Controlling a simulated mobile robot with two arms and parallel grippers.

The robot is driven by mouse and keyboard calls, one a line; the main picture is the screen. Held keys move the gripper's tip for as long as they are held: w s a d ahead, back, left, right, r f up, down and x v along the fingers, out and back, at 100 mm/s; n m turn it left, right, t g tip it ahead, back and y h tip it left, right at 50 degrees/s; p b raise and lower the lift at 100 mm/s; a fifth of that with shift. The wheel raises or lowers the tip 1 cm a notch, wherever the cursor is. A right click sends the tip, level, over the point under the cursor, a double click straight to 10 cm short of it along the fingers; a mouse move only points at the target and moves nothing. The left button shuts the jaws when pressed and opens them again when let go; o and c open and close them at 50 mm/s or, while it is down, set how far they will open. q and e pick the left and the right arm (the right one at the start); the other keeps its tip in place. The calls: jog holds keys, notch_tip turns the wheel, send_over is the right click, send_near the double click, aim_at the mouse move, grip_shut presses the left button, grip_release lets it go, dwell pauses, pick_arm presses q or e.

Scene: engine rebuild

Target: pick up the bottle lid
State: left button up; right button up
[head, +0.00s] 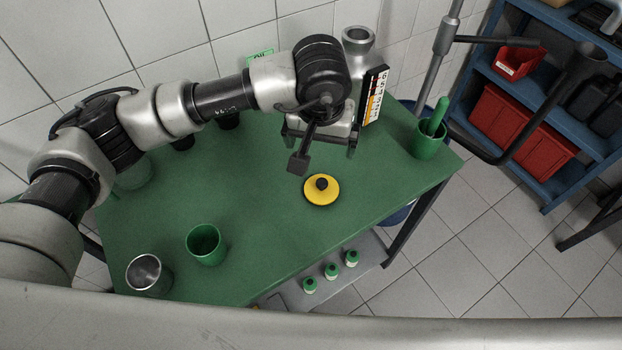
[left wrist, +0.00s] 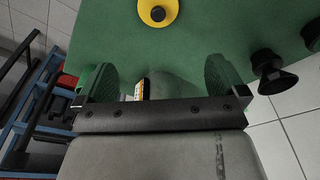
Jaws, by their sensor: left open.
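The bottle lid (head: 333,194) is a round yellow disc with a black knob in its middle. It lies flat on the green table (head: 265,215), and part of it shows at the top edge of the left wrist view (left wrist: 170,9). My left gripper (head: 325,158) is open and empty, above the table and just behind the lid in the head view. In the left wrist view the green finger pads of this gripper (left wrist: 162,78) stand wide apart, with the lid beyond them and not between them. My right gripper is not in view.
A green cup (head: 428,147) holding a green stick is at the right. A green cup (head: 206,246) and a metal cup (head: 147,274) stand at front left. The table around the lid is clear.

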pick_arm(q)
jog(key=b, duration=0.6)
send_near(322, 183)
jog(key=f, duration=0.1)
jog(key=f+p, duration=0.1)
jog(key=f, duration=0.3)
jog(key=shift+w+a+f, duration=0.15)
jog(key=shift+w+a, duration=0.05)
jog(key=shift+w, duration=0.15)
jog(key=f, duration=0.1)
jog(key=f+p, duration=0.1)
jog(key=f, duration=0.1)
jog(key=f+p, duration=0.1)
jog(key=shift+w+d+f, duration=0.3)
jog(key=shift+w+f, duration=0.05)
jog(key=shift+f, duration=0.05)
jog(key=shift+w+f, duration=0.1)
jog(key=shift+f, duration=0.3)
jog(key=shift+c, duration=0.2)
jog(key=c, duration=0.7)
